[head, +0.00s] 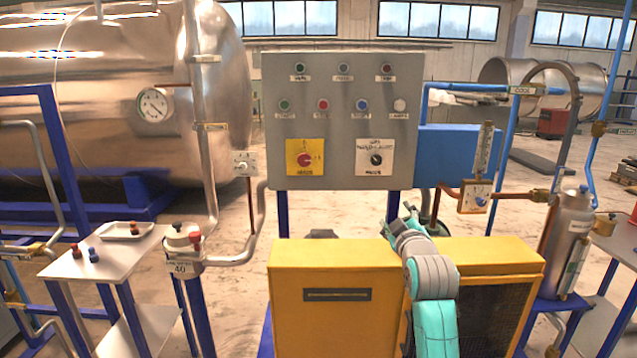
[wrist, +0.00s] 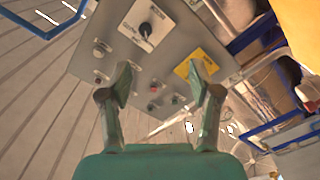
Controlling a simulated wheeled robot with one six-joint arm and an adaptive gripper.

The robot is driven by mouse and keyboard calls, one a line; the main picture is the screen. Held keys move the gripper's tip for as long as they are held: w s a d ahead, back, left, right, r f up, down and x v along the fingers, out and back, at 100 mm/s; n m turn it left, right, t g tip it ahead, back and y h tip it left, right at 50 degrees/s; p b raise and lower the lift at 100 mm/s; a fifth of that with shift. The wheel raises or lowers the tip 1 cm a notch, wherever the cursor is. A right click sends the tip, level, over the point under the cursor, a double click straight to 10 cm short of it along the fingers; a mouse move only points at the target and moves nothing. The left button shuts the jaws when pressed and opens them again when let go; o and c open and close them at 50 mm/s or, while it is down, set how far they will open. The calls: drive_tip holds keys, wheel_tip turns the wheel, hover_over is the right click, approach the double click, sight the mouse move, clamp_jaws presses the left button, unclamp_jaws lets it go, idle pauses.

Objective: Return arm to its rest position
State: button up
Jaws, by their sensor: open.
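My arm (head: 433,290) rises in front of the yellow cabinet in the head view. It is bent, and its gripper end (head: 402,220) is just below the grey control panel (head: 340,130). In the wrist view my gripper (wrist: 161,85) has its two fingers spread apart with nothing between them. The grey panel (wrist: 115,62) lies beyond the fingers, seen rotated. Its black knob (wrist: 145,29) and yellow label plate (wrist: 197,66) show there. I cannot tell the exact gap between fingertips and panel, but no contact shows.
The yellow cabinet (head: 318,275) stands in front, close to my arm. A steel bottle (head: 570,235) and pipes stand at the right. A side table (head: 75,265) with a white tray (head: 127,231) and small knobs is at the left. A large steel tank (head: 90,100) fills the back left.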

drive_tip(key=s+f+m+g, duration=0.1)
drive_tip(key=s+f+m, duration=0.1)
drive_tip(key=s+f, duration=0.9)
drive_tip(key=s+f+m, duration=0.1)
drive_tip(key=s+f, duration=0.7)
drive_tip(key=f, duration=0.7)
drive_tip(key=s+f+m, duration=0.1)
drive_tip(key=s+f, duration=0.4)
drive_tip(key=s, duration=0.4)
drive_tip(key=s+f+m, duration=0.1)
drive_tip(key=s+f, duration=0.3)
drive_tip(key=s, duration=0.5)
drive_tip(key=s+r+m+g, duration=0.1)
drive_tip(key=s+r+m, duration=0.1)
drive_tip(key=s, duration=1.3)
drive_tip(key=s+r+m+g, duration=0.1)
drive_tip(key=s+r, duration=0.2)
drive_tip(key=s, duration=1.1)
drive_tip(key=shift+s+r+m, duration=0.2)
drive_tip(key=shift+s+m, duration=0.15)
drive_tip(key=shift+m, duration=0.05)
